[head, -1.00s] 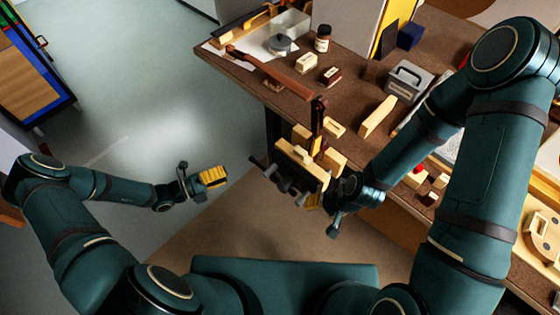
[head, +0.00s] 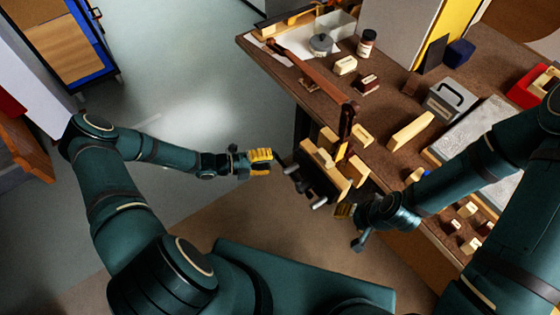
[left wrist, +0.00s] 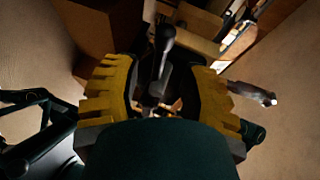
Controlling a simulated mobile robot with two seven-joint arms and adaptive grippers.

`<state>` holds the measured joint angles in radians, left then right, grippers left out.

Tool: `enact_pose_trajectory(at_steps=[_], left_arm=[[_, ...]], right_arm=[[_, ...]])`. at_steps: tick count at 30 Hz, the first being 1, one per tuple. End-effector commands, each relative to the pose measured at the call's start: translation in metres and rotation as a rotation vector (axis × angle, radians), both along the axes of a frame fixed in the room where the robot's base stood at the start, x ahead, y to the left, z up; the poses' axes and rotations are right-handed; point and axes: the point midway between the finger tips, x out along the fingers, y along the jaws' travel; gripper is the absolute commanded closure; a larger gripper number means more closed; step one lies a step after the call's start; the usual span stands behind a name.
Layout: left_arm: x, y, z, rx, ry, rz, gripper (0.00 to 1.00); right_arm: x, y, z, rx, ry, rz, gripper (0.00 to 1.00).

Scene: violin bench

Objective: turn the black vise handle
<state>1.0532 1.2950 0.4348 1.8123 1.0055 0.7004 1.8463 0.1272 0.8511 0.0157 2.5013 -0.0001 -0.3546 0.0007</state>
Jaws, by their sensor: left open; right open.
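The vise with pale wooden jaws (head: 318,160) is fixed at the near edge of the brown bench. Its black handle (head: 291,169) sticks out on the left side of the vise. In the left wrist view the black handle (left wrist: 163,50) lies between the two yellow fingers, with its rounded end pointing up; I cannot tell whether they touch it. My left gripper (head: 271,157) is open, just left of the handle; it fills the left wrist view (left wrist: 163,78). My right gripper (head: 341,211) is open by the vise's lower right side, its fingers partly hidden.
A brown wooden piece (head: 310,70) runs along the bench to the vise. A jar (head: 366,43), a grey box (head: 448,98) and small wooden blocks (head: 410,131) stand on the bench. A grey bar (left wrist: 252,93) is right of my left fingers. The floor at left is clear.

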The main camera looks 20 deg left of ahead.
Motion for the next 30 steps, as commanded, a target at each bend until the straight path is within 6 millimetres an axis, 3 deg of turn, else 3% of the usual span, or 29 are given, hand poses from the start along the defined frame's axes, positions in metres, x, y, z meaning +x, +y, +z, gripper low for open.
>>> enact_pose_trajectory(at_steps=[3,9,20,21,24,25,30], left_arm=[[0.009,-0.017,-0.005,-0.002,0.001,0.001,0.57],[0.019,-0.034,-0.009,-0.001,0.000,0.001,0.57],[0.021,-0.037,-0.009,0.001,0.000,0.002,0.57],[0.021,-0.037,-0.009,0.001,0.000,0.002,0.61],[0.021,-0.037,-0.009,0.000,0.000,0.002,0.96],[0.021,-0.037,-0.009,0.000,0.000,0.002,1.00],[0.021,-0.037,-0.009,0.000,0.000,0.001,1.00]], right_arm=[[0.001,0.000,-0.004,0.000,-0.002,-0.001,0.45],[0.001,0.000,-0.007,0.000,-0.004,-0.001,0.45],[0.002,0.000,-0.007,0.000,-0.004,-0.001,0.45],[0.002,0.000,-0.007,0.000,-0.004,-0.001,0.45],[0.002,0.000,-0.007,0.000,-0.004,-0.001,0.45],[0.002,0.000,-0.007,0.000,-0.004,-0.001,0.45],[0.002,0.000,-0.007,0.000,-0.004,-0.001,0.45]])
